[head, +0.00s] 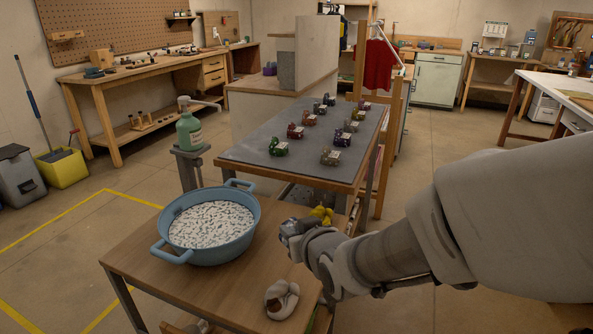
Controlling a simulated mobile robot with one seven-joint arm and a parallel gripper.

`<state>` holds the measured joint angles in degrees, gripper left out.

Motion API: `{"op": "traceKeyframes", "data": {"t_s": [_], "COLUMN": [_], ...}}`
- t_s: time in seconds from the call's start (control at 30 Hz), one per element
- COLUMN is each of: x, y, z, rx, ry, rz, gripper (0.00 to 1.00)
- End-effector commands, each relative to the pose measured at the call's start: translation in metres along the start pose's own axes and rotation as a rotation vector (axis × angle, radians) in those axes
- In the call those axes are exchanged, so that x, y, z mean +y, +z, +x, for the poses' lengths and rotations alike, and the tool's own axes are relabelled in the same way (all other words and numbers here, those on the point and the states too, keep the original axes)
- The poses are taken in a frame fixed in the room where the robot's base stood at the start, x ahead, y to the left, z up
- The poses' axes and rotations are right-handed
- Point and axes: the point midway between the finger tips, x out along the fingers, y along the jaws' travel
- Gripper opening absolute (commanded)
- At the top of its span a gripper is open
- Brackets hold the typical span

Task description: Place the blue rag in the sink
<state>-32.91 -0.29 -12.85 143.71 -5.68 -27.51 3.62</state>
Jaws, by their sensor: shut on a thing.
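I cannot make out a blue rag. A round blue basin (246,241) with two handles stands on the wooden table, holding a white, dark-speckled mass; no other sink is clear to me. My gripper (290,229) is right of the basin, apart from it, over the table's right part. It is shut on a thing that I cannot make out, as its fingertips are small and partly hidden. A crumpled yellow thing (321,214) shows just behind my gripper; I cannot tell whether they touch.
A white and brown lump (281,299) lies on the wooden table (187,299) near its front. A green pump bottle (189,130) stands behind the basin. A grey-topped table (248,151) with several small coloured items is behind. Open floor lies left.

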Motion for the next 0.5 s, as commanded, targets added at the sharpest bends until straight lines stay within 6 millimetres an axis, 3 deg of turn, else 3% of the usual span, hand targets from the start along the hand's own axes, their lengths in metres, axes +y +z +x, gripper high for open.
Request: {"op": "traceKeyframes", "data": {"t_s": [0.03, 0.5], "x": [0.000, -0.004], "y": [-0.006, -0.002], "z": [-0.001, 0.014], "rx": [-0.007, -0.006], "ry": [0.001, 0.001], "rz": [0.000, 0.000], "gripper": [0.00, 0.00]}}
